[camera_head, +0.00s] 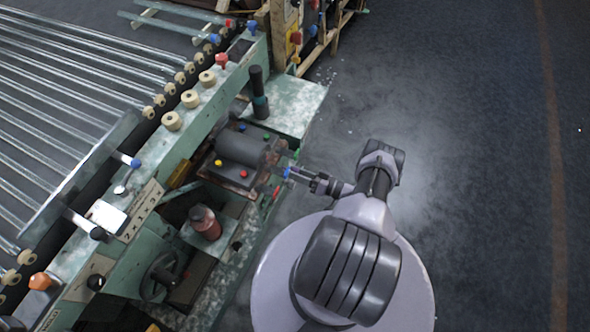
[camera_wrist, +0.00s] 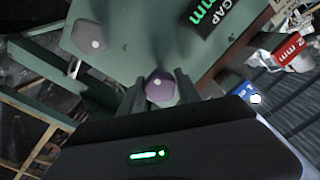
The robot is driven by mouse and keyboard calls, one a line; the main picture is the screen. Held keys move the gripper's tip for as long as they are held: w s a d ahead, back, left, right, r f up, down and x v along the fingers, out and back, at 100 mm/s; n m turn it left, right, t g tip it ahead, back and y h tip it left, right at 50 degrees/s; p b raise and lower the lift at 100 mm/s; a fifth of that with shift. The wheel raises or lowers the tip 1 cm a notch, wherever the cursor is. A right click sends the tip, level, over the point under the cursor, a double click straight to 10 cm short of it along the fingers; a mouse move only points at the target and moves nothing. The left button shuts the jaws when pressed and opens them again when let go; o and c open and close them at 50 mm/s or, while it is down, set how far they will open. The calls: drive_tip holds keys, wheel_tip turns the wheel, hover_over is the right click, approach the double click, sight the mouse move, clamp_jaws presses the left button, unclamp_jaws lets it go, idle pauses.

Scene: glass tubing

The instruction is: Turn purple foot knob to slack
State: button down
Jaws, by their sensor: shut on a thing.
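The purple foot knob (camera_wrist: 160,87) is a small faceted knob with a pale dot at its centre, in the middle of the wrist view. My gripper (camera_wrist: 159,90) has one dark finger on each side of it and is shut on it. In the head view my gripper (camera_head: 290,174) reaches left to the side of the green machine; the purple knob cannot be made out there. How far the knob is turned cannot be told.
A grey knob (camera_wrist: 90,38) with a pale dot is at the upper left of the wrist view. The green machine (camera_head: 296,100) has a roller bed (camera_head: 60,90). Open floor (camera_head: 470,150) lies to the right.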

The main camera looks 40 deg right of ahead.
idle(0.3)
drive_tip(key=c, duration=0.9)
unclamp_jaws()
drive_tip(key=shift+s, duration=0.1)
drive_tip(key=v, duration=1.7)
drive_tip(key=shift+s, duration=0.15)
